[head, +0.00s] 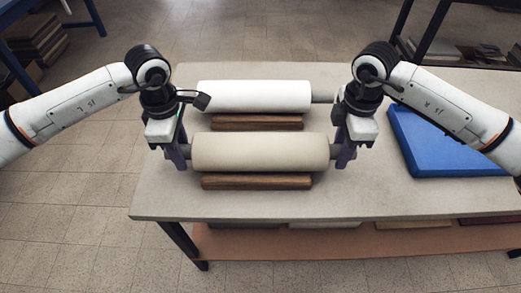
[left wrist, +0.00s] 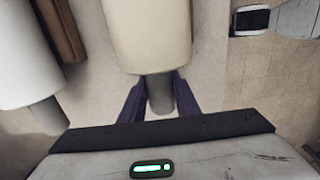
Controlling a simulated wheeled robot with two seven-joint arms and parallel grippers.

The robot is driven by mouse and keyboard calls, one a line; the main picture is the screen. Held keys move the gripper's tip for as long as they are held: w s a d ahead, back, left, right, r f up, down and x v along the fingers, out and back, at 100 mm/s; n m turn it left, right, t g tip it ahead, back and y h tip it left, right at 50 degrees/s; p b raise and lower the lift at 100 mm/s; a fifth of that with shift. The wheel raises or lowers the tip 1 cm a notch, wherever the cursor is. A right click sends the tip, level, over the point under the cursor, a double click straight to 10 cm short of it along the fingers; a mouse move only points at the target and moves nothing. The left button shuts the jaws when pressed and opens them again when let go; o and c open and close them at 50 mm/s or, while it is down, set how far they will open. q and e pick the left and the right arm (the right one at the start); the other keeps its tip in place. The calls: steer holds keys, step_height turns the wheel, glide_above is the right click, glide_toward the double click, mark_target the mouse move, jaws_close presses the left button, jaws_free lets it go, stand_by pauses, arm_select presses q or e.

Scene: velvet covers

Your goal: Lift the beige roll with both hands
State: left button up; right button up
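The beige roll (head: 260,152) lies across the table above a front wooden block (head: 257,181); I cannot tell whether it rests on the block. It has a grey core end on each side. My left gripper (head: 178,156) is at its left end. In the left wrist view the roll (left wrist: 148,32) shows close, and the dark fingers of the left gripper (left wrist: 160,95) lie against both sides of its core (left wrist: 160,93). My right gripper (head: 345,155) is at the right core end, fingers pointing down; the gap between its fingers is hidden.
A white roll (head: 254,96) lies behind the beige one, above another wooden block (head: 257,122); it also shows in the left wrist view (left wrist: 22,60). A blue slab (head: 445,145) lies at the right of the table (head: 230,205). Free tabletop lies along the front edge.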

arm_select(q)
jaws_close()
arm_select(e)
jaws_close()
arm_select(q)
steer(key=shift+r, duration=0.1)
arm_select(e)
steer(key=shift+r, duration=0.15)
stand_by(0.6)
